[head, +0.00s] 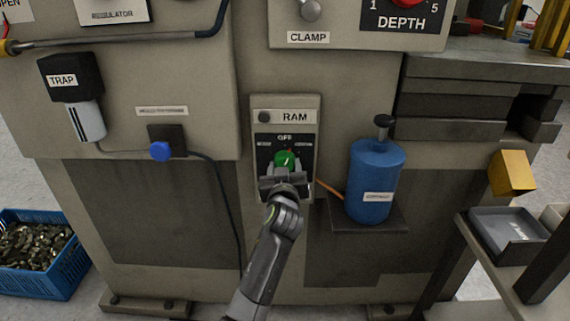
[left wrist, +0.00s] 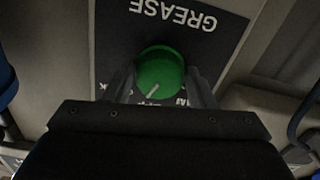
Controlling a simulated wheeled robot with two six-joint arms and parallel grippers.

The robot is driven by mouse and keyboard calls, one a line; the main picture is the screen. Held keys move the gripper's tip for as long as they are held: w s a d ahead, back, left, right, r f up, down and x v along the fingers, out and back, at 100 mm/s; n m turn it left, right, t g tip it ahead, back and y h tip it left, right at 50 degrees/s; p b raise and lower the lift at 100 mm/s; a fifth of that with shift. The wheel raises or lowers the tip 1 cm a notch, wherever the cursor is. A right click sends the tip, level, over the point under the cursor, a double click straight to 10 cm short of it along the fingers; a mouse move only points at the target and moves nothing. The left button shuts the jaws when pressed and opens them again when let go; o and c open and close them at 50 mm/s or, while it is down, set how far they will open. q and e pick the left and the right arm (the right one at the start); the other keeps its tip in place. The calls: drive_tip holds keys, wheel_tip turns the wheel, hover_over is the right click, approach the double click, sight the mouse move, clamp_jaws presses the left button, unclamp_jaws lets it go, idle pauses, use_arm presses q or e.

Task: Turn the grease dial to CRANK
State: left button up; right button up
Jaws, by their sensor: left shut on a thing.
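The grease dial is a round green knob (head: 286,158) on a dark plate (head: 302,141) below a RAM label. In the left wrist view the green knob (left wrist: 160,72) sits beside the upside-down word GREASE. Its white pointer tilts to the lower left there, between OFF, which is partly covered, and a label ending in K. In the head view OFF is at the top. My left gripper (head: 285,172) is shut on the knob, one finger on each side; it also shows in the left wrist view (left wrist: 161,84). My right gripper is not in view.
A blue bottle (head: 374,185) stands on a small shelf right of the plate. A blue knob (head: 161,151) with a dark cable and the TRAP unit (head: 75,80) are at the left. A blue crate (head: 45,278) and a grey tray (head: 508,232) flank the machine.

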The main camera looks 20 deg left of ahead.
use_arm(q)
drive_tip(key=shift+a+r+m+p, duration=0.1)
drive_tip(key=shift+m+p, duration=1.7)
drive_tip(key=shift+m, duration=2.1)
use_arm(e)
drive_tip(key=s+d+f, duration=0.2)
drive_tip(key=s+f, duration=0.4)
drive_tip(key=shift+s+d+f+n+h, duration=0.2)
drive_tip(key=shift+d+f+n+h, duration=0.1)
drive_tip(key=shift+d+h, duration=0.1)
use_arm(q)
drive_tip(key=o, duration=1)
drive_tip(key=shift+c, duration=0.2)
